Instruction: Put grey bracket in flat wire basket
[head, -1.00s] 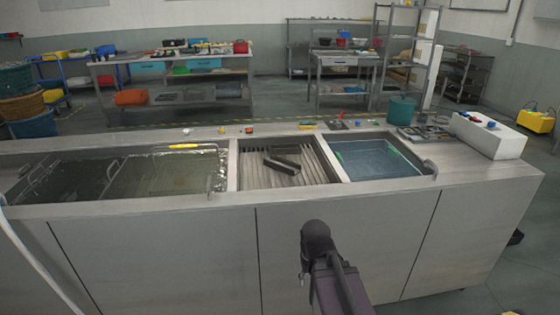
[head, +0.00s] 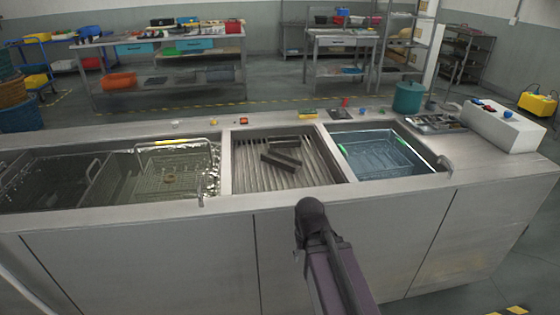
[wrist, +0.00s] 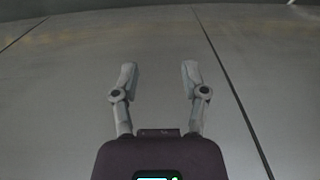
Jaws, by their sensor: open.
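A dark grey angled piece, which looks like the grey bracket (head: 281,160), lies on the ribbed drain section in the middle of the counter in the head view. A wire basket with a yellow handle (head: 176,143) sits in the left tank. Another wire basket (head: 98,172) is at that tank's left. A basket with green grips (head: 342,150) sits in the blue right tank. I cannot tell for certain which is the flat one. My gripper (wrist: 159,74) is open and empty in the wrist view, facing the plain cabinet front. The bracket is not in the wrist view.
The steel counter (head: 215,206) has raised rims around its tanks. A green pot (head: 408,97), a metal tray (head: 436,124) and a white control box (head: 503,126) stand at its right. Small coloured items line the back edge. Shelving stands behind, across open floor.

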